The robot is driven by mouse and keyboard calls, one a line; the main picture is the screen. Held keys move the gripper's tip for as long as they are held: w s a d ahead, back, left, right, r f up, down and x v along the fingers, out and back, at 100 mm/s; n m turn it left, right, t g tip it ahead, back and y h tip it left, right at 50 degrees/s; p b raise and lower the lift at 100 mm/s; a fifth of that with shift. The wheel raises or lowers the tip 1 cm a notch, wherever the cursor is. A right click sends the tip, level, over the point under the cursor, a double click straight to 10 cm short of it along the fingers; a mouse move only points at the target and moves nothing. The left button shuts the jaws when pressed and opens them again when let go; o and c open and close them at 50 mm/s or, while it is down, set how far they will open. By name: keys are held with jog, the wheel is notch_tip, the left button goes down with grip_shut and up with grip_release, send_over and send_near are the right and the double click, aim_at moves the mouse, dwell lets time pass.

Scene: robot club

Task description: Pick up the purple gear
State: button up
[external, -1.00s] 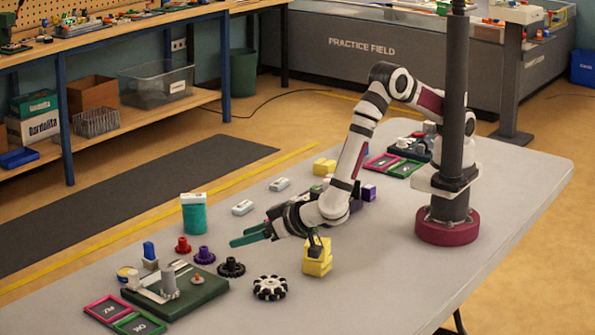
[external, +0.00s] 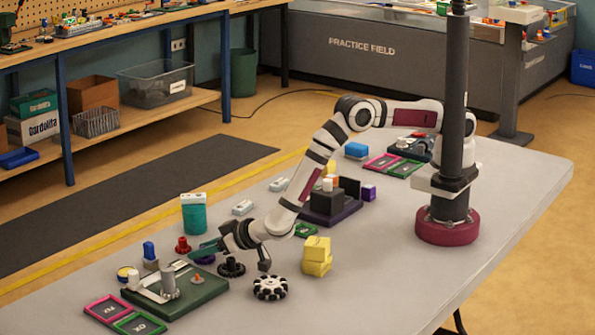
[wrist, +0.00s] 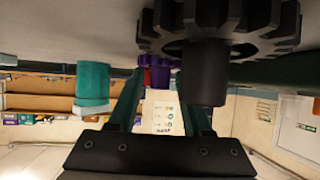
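The purple gear (external: 205,261) stands on the table between the red gear (external: 183,245) and the black gear (external: 231,267). My arm partly hides it in the external view. My gripper (external: 197,251) reaches low over the table, its teal fingers level with the purple gear. In the wrist view my gripper (wrist: 158,78) is open, with a gap between the fingers. The purple gear (wrist: 158,70) shows in that gap, around or just beyond the tips; I cannot tell which. The black gear (wrist: 215,35) looms large close to the right finger.
A teal cylinder with a white block on top (external: 194,215) stands behind the gears. A green base plate (external: 205,290) with a grey post lies in front. A black-and-white wheel (external: 270,287) and yellow blocks (external: 317,257) are to the right.

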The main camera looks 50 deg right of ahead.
grip_shut()
